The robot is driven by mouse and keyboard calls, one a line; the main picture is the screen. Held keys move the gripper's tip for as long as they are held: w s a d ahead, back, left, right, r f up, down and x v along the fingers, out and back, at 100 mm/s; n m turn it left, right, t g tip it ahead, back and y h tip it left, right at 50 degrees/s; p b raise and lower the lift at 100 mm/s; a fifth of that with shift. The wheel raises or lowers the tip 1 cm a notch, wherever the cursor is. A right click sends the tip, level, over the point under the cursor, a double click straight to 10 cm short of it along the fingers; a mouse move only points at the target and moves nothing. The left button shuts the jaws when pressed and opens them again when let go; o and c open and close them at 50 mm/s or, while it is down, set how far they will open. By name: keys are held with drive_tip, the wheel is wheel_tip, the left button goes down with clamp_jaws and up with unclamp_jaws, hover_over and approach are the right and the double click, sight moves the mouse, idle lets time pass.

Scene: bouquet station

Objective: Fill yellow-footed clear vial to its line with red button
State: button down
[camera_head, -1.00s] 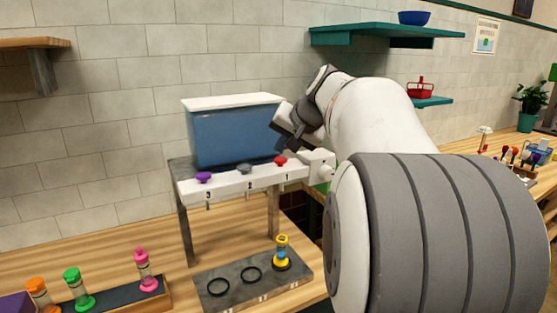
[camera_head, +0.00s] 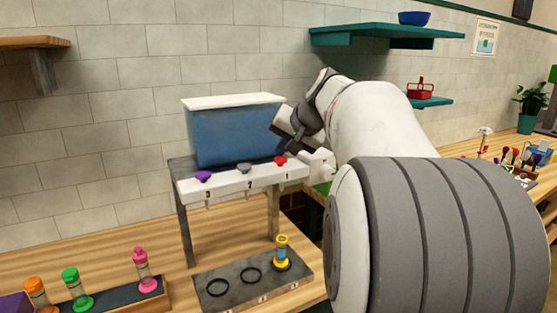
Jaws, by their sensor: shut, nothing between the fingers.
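The yellow-footed clear vial (camera_head: 282,250) stands upright in the rightmost ring of the dark base plate, under the spout numbered 1. Its middle looks blue; its line is too small to make out. The red button (camera_head: 280,161) sits on top of the white dispenser bar (camera_head: 243,184), above number 1. My gripper (camera_head: 306,167) is at the right end of the bar, just right of the red button. It looks shut and empty, but is small and partly covered by my arm. I cannot tell whether it touches the bar.
A blue tank (camera_head: 236,134) with a white lid stands behind the bar. Grey (camera_head: 244,168) and purple (camera_head: 203,176) buttons sit left of the red one. Two empty rings are in the base plate (camera_head: 228,302). A rack (camera_head: 118,302) of stoppered vials is at lower left.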

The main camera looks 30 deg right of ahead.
sight(283, 160)
drive_tip(key=shift+f+b, duration=0.5)
drive_tip(key=shift+f, duration=0.1)
idle(0.3)
drive_tip(key=shift+r, duration=0.1)
drive_tip(key=shift+r+p, duration=0.8)
drive_tip(key=shift+r, duration=0.15)
wheel_tip(283, 160, up, 5)
drive_tip(key=p, duration=0.4)
idle(3.2)
